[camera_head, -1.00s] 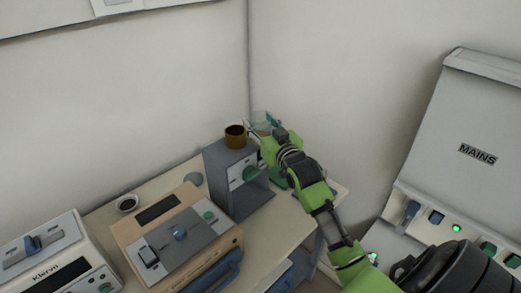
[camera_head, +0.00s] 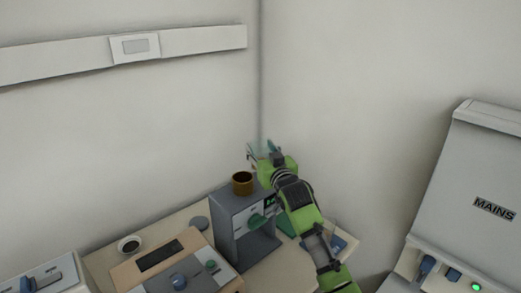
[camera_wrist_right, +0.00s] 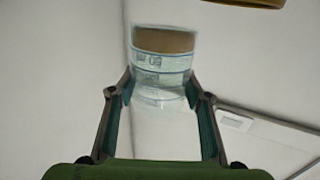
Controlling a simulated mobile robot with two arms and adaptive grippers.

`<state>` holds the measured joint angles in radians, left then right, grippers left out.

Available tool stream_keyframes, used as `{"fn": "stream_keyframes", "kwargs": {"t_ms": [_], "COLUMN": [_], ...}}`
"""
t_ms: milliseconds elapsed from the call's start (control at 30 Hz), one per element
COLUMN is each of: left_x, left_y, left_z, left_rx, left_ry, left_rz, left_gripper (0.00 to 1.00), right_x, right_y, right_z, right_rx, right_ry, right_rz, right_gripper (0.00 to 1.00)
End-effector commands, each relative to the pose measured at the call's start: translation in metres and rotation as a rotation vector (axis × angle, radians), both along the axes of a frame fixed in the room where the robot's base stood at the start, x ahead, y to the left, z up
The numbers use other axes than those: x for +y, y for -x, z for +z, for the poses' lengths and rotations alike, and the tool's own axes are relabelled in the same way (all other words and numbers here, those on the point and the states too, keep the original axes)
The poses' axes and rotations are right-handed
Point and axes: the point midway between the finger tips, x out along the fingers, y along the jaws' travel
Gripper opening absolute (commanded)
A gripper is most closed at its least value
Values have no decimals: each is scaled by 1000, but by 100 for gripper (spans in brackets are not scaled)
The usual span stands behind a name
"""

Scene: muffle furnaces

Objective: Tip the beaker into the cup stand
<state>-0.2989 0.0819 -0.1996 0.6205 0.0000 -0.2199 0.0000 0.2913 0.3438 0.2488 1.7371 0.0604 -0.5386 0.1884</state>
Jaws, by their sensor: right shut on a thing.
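My right gripper (camera_head: 262,154) is shut on a clear glass beaker. In the right wrist view the gripper fingers (camera_wrist_right: 160,92) press on both sides of the beaker (camera_wrist_right: 160,66). The beaker has faint markings, and a brown band shows at its far end. A brown cup (camera_head: 242,184) stands upright on top of a grey stand (camera_head: 238,228) with a green knob. The beaker is raised above the cup and slightly to its right, apart from it. In the head view the beaker is small and partly hidden, so its tilt cannot be told. My left gripper is out of view.
A MAINS cabinet (camera_head: 485,170) stands at the right. Walls close off the corner behind.

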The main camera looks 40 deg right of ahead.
Motion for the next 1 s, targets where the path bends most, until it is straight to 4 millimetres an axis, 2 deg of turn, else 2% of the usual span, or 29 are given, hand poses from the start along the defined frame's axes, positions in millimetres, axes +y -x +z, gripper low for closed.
{"fn": "stream_keyframes", "kwargs": {"t_ms": [200, 267, 1000], "left_x": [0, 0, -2], "left_y": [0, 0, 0], "left_z": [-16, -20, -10], "left_rx": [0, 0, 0], "left_ry": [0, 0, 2], "left_rz": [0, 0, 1], "left_gripper": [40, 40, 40], "right_x": [0, -2, -3], "right_y": [0, 1, 2], "right_z": [-16, -10, -5], "right_rx": [-2, 24, 58], "right_ry": [1, 93, 180], "right_rz": [0, 1, 1], "right_gripper": [5, 5, 5]}}
